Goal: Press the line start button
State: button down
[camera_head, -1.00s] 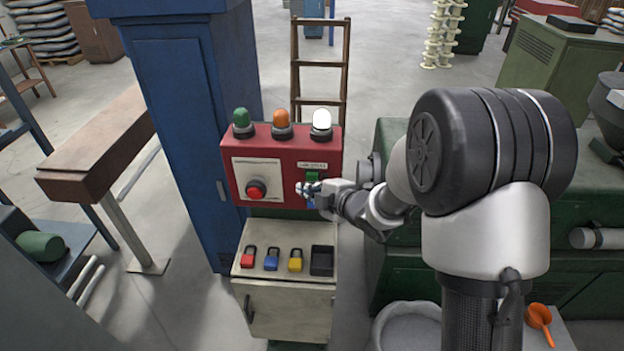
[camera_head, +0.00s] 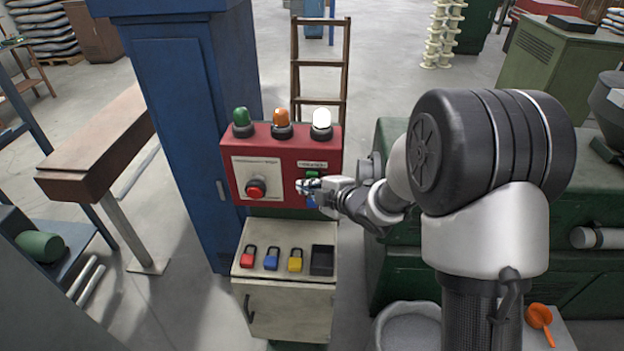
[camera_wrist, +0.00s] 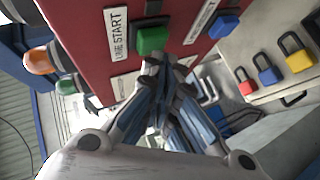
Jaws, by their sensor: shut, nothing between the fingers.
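The line start button is a green square push button (camera_wrist: 152,40) on the red control panel (camera_head: 243,152), beside a white "LINE START" label (camera_wrist: 118,34). In the head view only a strip of the green button (camera_head: 313,173) shows above my gripper (camera_head: 306,186). In the wrist view my gripper (camera_wrist: 160,62) is shut and empty, its fingertips right at the button's near edge. I cannot tell whether they touch it. A blue button (camera_wrist: 222,27) with its own label sits to the right in the wrist view.
A red mushroom button (camera_head: 256,188) is on the panel's left. Green (camera_head: 242,121), orange (camera_head: 281,121) and lit white (camera_head: 321,121) lamps stand on top. Red, blue and yellow padlocks (camera_head: 271,259) lie on the cabinet shelf below. A green machine (camera_head: 400,270) stands at right.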

jog(key=shift+w, duration=0.5)
dwell(0.8)
jog(key=shift+s, duration=0.1)
jog(key=shift+s+b, duration=0.6)
jog(key=shift+s, duration=0.15)
jog(key=s+b, duration=0.2)
jog(key=s, duration=0.3)
jog(key=shift+a, duration=0.1)
jog(key=shift+b, duration=0.35)
dwell(0.5)
